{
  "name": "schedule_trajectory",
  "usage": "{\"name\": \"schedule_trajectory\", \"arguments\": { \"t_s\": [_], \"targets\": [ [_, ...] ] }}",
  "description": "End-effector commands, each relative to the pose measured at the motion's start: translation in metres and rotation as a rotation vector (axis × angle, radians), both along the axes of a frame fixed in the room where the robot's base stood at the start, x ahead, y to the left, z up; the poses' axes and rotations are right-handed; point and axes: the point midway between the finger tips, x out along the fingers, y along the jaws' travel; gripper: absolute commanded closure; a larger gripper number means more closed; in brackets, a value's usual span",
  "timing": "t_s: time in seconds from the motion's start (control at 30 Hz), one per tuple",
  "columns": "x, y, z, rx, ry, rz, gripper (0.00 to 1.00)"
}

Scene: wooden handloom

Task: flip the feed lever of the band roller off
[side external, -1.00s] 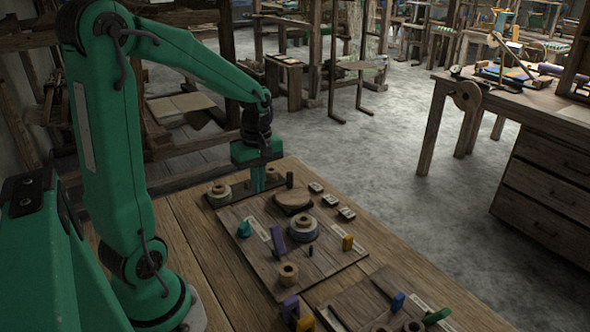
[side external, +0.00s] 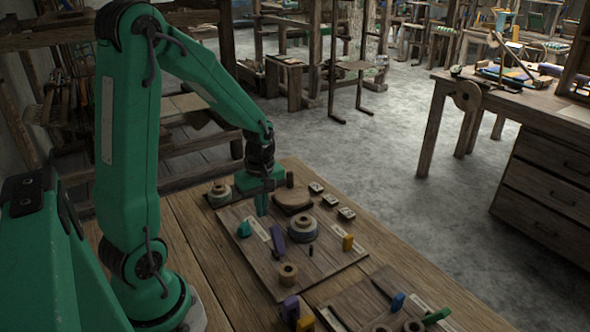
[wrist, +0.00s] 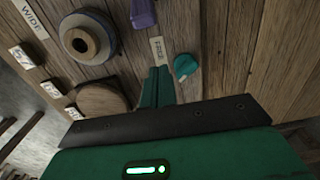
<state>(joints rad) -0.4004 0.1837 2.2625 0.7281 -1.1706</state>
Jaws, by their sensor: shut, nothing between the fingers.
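On the wooden board (side external: 334,262) stand a teal lever (side external: 244,229) and a purple lever (side external: 277,239), with a pale label strip (side external: 257,228) between them. The wrist view shows the teal lever (wrist: 185,66), the purple lever (wrist: 143,13) and the label (wrist: 158,50), whose small text I cannot read for sure. I cannot tell for certain which is the feed lever. A grey-rimmed roller (side external: 303,229) sits to the right of the purple lever. My gripper (side external: 262,212) is shut and empty, pointing down above the board, just behind the levers. Its tips (wrist: 158,70) appear apart from both levers.
Another spool (side external: 219,194) stands behind. A second board (side external: 345,306) with a blue lever (side external: 398,301) lies nearer.

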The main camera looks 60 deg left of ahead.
Motion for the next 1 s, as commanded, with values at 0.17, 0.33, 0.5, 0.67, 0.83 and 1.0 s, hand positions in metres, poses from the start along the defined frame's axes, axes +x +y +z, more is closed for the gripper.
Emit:
{"name": "schedule_trajectory", "arguments": {
  "t_s": [0.17,0.33,0.5,0.67,0.83,1.0],
  "targets": [
    [-0.001,-0.002,-0.020,-0.001,0.003,0.000,1.00],
    [0.000,-0.007,-0.027,0.002,-0.003,-0.004,1.00],
    [0.000,-0.022,-0.021,0.005,-0.007,-0.004,1.00],
    [0.000,-0.033,-0.016,0.006,-0.008,-0.003,1.00],
    [0.000,-0.038,-0.013,0.006,-0.008,-0.001,1.00],
    [0.000,-0.039,-0.013,0.006,-0.008,-0.001,1.00]
  ]
}}
